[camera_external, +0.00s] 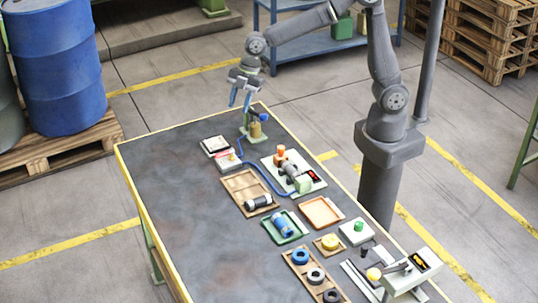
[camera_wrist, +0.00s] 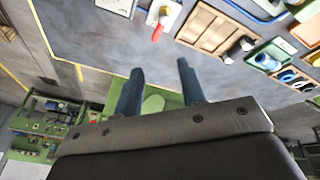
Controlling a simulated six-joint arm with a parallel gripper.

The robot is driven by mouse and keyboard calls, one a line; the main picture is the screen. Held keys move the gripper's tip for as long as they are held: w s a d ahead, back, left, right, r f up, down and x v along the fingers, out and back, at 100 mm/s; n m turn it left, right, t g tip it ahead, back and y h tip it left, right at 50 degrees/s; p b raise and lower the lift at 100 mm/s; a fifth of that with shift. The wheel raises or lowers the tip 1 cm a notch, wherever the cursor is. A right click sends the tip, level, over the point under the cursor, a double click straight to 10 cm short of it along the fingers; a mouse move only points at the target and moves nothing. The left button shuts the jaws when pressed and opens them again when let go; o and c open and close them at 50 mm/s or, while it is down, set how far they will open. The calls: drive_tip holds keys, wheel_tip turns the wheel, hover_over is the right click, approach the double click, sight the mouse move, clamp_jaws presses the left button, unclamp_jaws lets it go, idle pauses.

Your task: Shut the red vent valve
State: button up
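The red vent valve (camera_wrist: 158,30) shows in the wrist view as a small red handle on a pale plate, near the top edge. In the external view the likely valve (camera_external: 228,159) is a small reddish part on a pale plate near the table's far end; its handle position is too small to tell. My gripper (camera_external: 240,101) is above the far end of the table, apart from the valve. In the wrist view my gripper (camera_wrist: 160,67) has its two blue fingers spread, with nothing held between them.
A brass-coloured part with a blue top (camera_external: 257,128) stands on a green base close to my gripper. A blue hose (camera_external: 258,173) curves across the table. Trays, including a wooden one (camera_external: 235,193), and fixtures line the right side. The table's left side is clear.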

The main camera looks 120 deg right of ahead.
drive_tip(key=d+m+y, duration=0.1)
drive_tip(key=d+m, duration=0.1)
drive_tip(key=m, duration=0.6)
approach(224, 154)
drive_tip(key=shift+t+y, duration=0.3)
drive_tip(key=x, duration=0.5)
drive_tip(key=d+x, duration=0.1)
drive_tip(key=x, duration=0.1)
drive_tip(key=shift+f, duration=0.5)
drive_tip(key=shift+c, duration=0.5)
clamp_jaws()
